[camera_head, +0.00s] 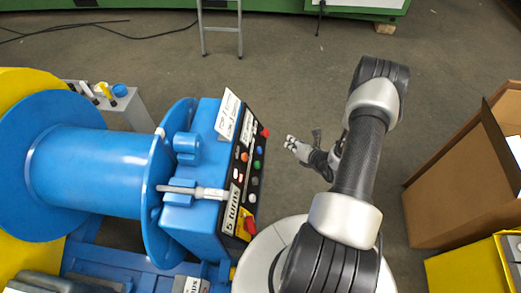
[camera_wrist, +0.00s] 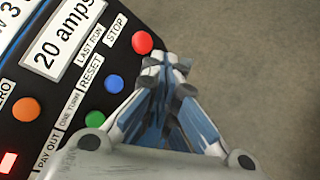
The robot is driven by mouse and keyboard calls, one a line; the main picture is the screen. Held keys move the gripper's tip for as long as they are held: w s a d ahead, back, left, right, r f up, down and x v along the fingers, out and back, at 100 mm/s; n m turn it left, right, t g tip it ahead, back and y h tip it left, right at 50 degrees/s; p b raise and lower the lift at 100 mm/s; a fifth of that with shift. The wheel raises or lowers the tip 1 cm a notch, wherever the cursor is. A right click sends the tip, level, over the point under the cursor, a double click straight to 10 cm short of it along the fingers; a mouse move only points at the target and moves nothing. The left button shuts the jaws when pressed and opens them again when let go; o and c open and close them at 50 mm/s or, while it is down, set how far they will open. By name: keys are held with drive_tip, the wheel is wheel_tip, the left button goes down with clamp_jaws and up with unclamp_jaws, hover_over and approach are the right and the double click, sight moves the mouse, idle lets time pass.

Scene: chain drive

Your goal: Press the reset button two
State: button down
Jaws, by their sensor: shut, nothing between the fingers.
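The black control panel (camera_head: 247,172) on the blue machine carries several coloured buttons. In the wrist view, a blue button (camera_wrist: 114,83) sits beside the label RESET. A red button (camera_wrist: 142,42) sits beside STOP, a green button (camera_wrist: 95,119) is below the blue one, and an orange button (camera_wrist: 27,109) is further left. No label reading "two" is legible. My gripper (camera_head: 290,143) is shut and empty, to the right of the panel. In the wrist view its fingertips (camera_wrist: 166,62) appear just below and right of the red button, and right of the blue one. I see no contact.
A large blue drum (camera_head: 95,172) is left of the panel. A white sign (camera_head: 228,114) stands at the panel's upper edge. A cardboard box (camera_head: 455,190) stands at the right. A ladder (camera_head: 220,28) stands at the back.

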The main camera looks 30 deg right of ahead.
drive_tip(key=w+a+f+b, duration=0.2)
drive_tip(key=w+a+f, duration=0.2)
drive_tip(key=a, duration=0.2)
drive_tip(key=shift+w+a+b, duration=0.2)
drive_tip(key=shift+w+b, duration=0.15)
drive_tip(key=shift+w, duration=0.05)
idle(1.3)
drive_tip(key=shift+w+a+f, duration=0.15)
drive_tip(key=shift+w+a, duration=0.1)
drive_tip(key=shift+a, duration=0.05)
drive_tip(key=shift+w+a+f+b, duration=0.25)
drive_tip(key=shift+a+b, duration=0.1)
drive_tip(key=shift+b, duration=0.15)
idle(0.7)
idle(0.8)
drive_tip(key=shift+s+d+r, duration=0.45)
drive_tip(key=shift+s+d, duration=0.05)
drive_tip(key=shift+d, duration=0.15)
drive_tip(key=shift+p, duration=0.3)
drive_tip(key=s+d+r, duration=0.1)
drive_tip(key=s+d+r+p, duration=0.1)
drive_tip(key=d, duration=0.1)
drive_tip(key=shift+s+d+r, duration=0.1)
drive_tip(key=shift+s+d, duration=0.2)
drive_tip(key=shift+s, duration=0.05)
